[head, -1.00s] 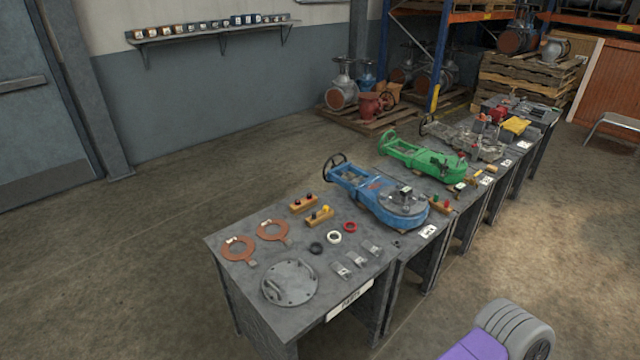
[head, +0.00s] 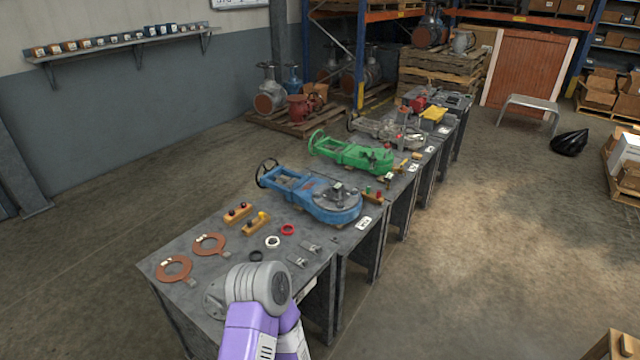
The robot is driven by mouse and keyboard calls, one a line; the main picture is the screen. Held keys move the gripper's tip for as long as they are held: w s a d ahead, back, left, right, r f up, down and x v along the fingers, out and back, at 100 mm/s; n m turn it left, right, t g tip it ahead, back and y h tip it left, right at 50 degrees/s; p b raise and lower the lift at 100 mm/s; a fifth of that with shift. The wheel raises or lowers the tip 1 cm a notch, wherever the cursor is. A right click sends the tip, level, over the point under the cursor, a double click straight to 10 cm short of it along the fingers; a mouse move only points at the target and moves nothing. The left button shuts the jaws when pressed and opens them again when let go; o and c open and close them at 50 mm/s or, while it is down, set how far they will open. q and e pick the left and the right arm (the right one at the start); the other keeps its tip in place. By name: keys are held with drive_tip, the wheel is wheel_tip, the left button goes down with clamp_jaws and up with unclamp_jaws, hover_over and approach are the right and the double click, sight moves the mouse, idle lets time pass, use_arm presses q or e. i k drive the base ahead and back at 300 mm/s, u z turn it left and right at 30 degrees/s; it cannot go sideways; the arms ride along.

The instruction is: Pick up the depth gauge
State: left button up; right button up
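I cannot pick out the depth gauge for certain; the small tools are too small to tell apart. A row of grey workbenches (head: 150,268) carries the parts. A blue gate valve (head: 300,187) lies on the row with a small dark item on its round flange. A green valve (head: 345,152) and a grey valve (head: 385,130) lie beyond it, with small tools along their right edges. One of my purple and grey arms rises at the bottom over the near bench and hides part of a round grey cover (head: 213,298). Neither gripper shows.
Copper-coloured rings (head: 174,268), wooden blocks with coloured pegs (head: 239,213) and small rings lie on the near bench. The far bench holds a yellow item (head: 433,114). Floor right of the benches is clear up to a metal stool (head: 528,108) and black bag (head: 570,142).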

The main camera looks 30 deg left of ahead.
sight(337, 188)
drive_tip(key=i, duration=1.45)
drive_tip(key=u, duration=1.15)
